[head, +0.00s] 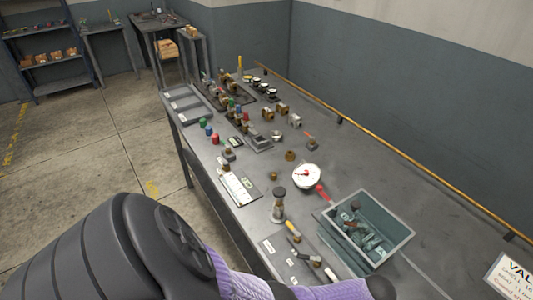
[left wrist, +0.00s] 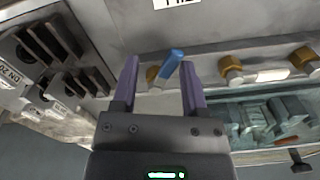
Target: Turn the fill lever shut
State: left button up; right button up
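In the left wrist view my left gripper (left wrist: 160,75) is open. Its two purple fingers stand either side of a lever with a blue handle (left wrist: 172,63) on a brass fitting. The handle is tilted and lies between the fingertips, nearer the right finger; I cannot tell whether it touches. A white label (left wrist: 178,3) above it is cut off by the frame edge, so I cannot read which lever is the fill lever. In the head view my left arm fills the lower left and the gripper cannot be made out. My right gripper is not in view.
Further brass valves (left wrist: 232,70) sit right of the blue lever, by a bin of grey parts (left wrist: 262,118). Dark slotted blocks (left wrist: 48,45) stand at left.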

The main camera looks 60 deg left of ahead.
pick_arm(q)
notch_tip(320, 180, up, 10)
jog(key=n+p, duration=0.1)
jog(key=p, duration=0.5)
jog(key=s+a+t+b, duration=0.2)
jog(key=s+a+b, duration=0.1)
jog(key=s, duration=0.7)
jog(key=s+a+f+b, duration=0.1)
jog(key=s+f+b, duration=0.2)
jog(key=f, duration=0.6)
jog(key=s+a+f+b, duration=0.1)
jog(key=s+f+b, duration=0.3)
jog(key=f, duration=0.6)
jog(key=s+a+f+b, duration=0.1)
jog(key=s+f+b, duration=0.2)
jog(key=f, duration=0.6)
jog(key=shift+s+f+n+b, duration=0.15)
jog(key=shift+s+n+b, duration=0.25)
jog(key=shift+b, duration=0.6)
jog(key=shift+w, duration=0.1)
